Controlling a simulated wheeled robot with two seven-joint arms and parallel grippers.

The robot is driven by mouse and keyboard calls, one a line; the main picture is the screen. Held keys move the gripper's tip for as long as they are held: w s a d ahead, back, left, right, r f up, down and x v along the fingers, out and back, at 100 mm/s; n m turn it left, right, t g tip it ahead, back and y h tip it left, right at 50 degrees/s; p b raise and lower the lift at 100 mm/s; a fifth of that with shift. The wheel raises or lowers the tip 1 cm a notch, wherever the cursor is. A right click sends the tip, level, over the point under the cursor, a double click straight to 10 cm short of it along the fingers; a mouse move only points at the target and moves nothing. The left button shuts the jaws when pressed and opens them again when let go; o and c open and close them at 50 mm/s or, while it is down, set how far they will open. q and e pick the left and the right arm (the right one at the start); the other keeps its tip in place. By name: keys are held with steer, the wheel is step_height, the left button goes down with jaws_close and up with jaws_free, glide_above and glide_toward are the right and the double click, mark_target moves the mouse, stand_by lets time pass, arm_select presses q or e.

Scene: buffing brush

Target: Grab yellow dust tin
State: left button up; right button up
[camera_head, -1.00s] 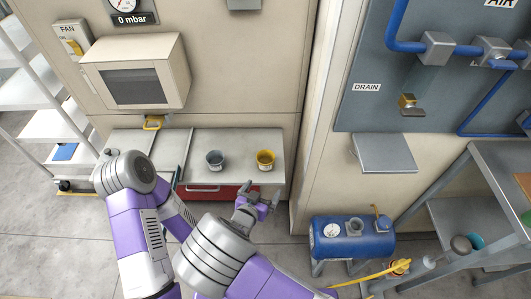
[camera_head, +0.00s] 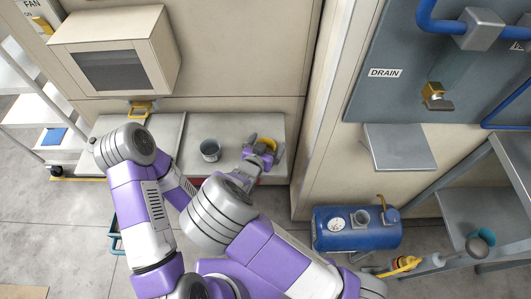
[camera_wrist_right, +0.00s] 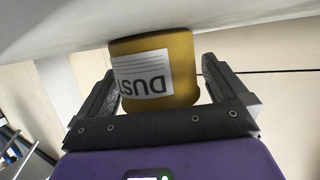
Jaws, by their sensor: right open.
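The yellow dust tin (camera_head: 267,143) stands on the light shelf (camera_head: 228,126) below the beige wall panel, partly hidden by my right gripper (camera_head: 262,152). In the right wrist view the tin (camera_wrist_right: 180,66) shows its white label, upside down, with "DUS" readable. There my right gripper (camera_wrist_right: 160,90) is open, with one finger on each side of the tin. A gap shows beside the right finger; whether the left finger touches cannot be told. My left arm shows at the left, but its gripper is not in view.
A grey tin (camera_head: 210,150) stands on the shelf left of the yellow one. A beige box with a dark window (camera_head: 112,70) juts out above. A blue tank (camera_head: 357,229) stands at the lower right. The shelf between the two tins is narrow.

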steer(key=shift+w, duration=0.15)
steer(key=c, duration=1.1)
